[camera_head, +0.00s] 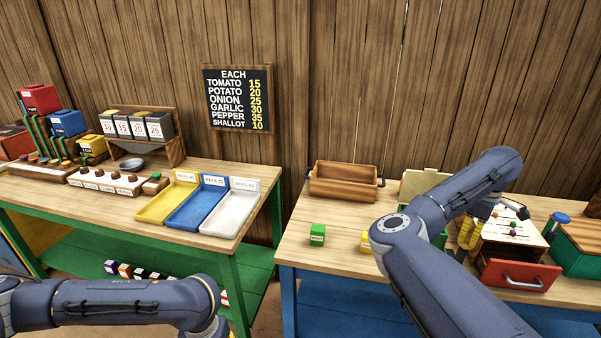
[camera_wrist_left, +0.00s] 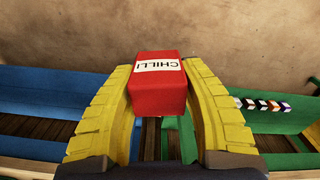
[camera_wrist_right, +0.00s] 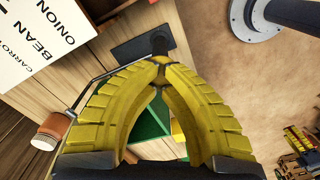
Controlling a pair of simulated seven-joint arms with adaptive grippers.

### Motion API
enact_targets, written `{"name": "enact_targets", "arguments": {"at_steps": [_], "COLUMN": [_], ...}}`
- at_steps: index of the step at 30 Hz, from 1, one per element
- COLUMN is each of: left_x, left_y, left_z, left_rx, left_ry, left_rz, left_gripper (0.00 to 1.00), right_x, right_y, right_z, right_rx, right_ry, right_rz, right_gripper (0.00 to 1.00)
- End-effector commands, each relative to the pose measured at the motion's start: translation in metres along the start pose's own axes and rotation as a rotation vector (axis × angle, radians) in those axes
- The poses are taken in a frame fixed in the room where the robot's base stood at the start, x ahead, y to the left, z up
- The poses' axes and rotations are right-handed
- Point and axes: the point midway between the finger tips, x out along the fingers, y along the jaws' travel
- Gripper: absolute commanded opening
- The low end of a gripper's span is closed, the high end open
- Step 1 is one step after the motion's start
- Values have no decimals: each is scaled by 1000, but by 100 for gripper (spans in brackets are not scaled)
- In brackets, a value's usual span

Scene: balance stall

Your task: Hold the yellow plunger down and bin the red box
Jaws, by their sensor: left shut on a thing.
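The red box (camera_wrist_left: 158,85), with a white CHILLI label, is between the yellow fingers of my left gripper (camera_wrist_left: 160,92), which is shut on it. In the head view only my left arm shows; the left gripper and red box are out of frame. My right gripper (camera_head: 468,234) is over the right table beside the red-fronted drawer. In the right wrist view its fingertips (camera_wrist_right: 161,72) meet, with a dark post (camera_wrist_right: 159,42) on a dark plate just beyond them. I cannot make out the yellow plunger.
A green box (camera_head: 317,234) and a partly hidden yellow box (camera_head: 366,242) stand on the right table, near a wooden crate (camera_head: 343,184). The red drawer (camera_head: 519,275) and a green bin (camera_head: 579,262) are at right. Yellow, blue and white trays (camera_head: 229,210) line the left table.

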Motion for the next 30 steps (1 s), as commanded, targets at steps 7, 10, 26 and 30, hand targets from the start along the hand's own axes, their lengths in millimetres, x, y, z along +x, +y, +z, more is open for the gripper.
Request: {"name": "enact_targets", "arguments": {"at_steps": [7, 10, 26, 30], "left_x": [0, 0, 0, 0], "left_y": [0, 0, 0, 0], "left_z": [0, 0, 0, 0], "left_rx": [0, 0, 0, 0], "left_ry": [0, 0, 0, 0], "left_rz": [0, 0, 0, 0], "left_gripper": [11, 11, 11, 11], "right_x": [-15, -21, -52, -61], "right_y": [0, 0, 0, 0], "right_z": [-1, 0, -1, 0], "right_rx": [0, 0, 0, -1], "right_ry": [1, 0, 1, 1], "right_rz": [0, 0, 1, 1], "right_gripper": [0, 0, 0, 0]}}
